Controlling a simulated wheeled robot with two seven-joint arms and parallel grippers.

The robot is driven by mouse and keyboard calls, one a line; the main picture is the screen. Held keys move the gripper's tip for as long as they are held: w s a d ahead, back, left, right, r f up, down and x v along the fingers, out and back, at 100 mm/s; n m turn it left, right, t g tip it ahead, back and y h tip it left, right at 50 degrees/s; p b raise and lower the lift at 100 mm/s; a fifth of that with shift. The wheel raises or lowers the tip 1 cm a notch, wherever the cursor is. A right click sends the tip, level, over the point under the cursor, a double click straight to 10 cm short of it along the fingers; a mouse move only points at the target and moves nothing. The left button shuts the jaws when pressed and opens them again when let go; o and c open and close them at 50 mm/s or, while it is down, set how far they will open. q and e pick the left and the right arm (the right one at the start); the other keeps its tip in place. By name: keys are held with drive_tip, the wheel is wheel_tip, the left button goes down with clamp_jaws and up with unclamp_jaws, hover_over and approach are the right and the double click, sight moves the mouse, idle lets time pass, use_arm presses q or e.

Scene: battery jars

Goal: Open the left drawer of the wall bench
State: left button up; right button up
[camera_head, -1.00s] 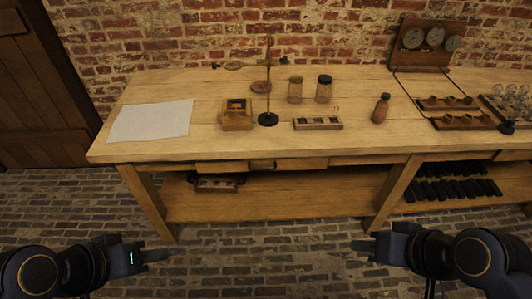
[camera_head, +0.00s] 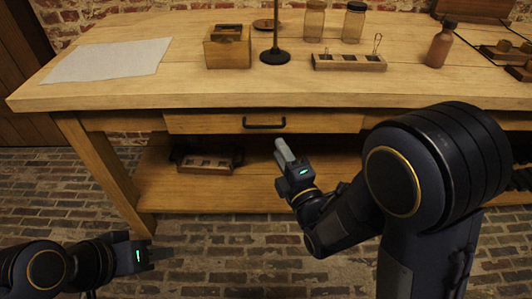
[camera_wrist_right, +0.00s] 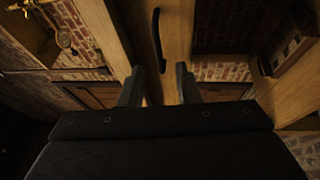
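The wall bench (camera_head: 100,96) stands in front of me. Its left drawer (camera_head: 205,124) is shut under the top, with a black bar handle (camera_head: 265,127) at the middle of its front. My right gripper (camera_head: 285,153) is just below and a little right of the handle in the head view. In the right wrist view the gripper (camera_wrist_right: 159,88) has its two fingers apart with nothing between them, and the dark handle (camera_wrist_right: 157,38) lies ahead of the gap. My left gripper (camera_head: 160,254) is low at the left, away from the bench; its finger gap is not clear.
On the bench top are a white sheet (camera_head: 107,60), a wooden box (camera_head: 228,48), a stand (camera_head: 275,56), jars (camera_head: 314,21), a slotted holder (camera_head: 348,62) and a brown bottle (camera_head: 440,46). A tray (camera_head: 207,160) lies on the lower shelf. The floor in front is clear.

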sight(266, 132)
drive_tip(key=shift+n+y, duration=0.3)
drive_tip(key=shift+n, duration=0.1)
drive_tip(key=x, duration=0.7)
drive_tip(key=shift+w+a+b, duration=0.2)
drive_tip(key=shift+a+b, duration=0.1)
drive_tip(key=shift+a, duration=0.1)
clamp_jaws()
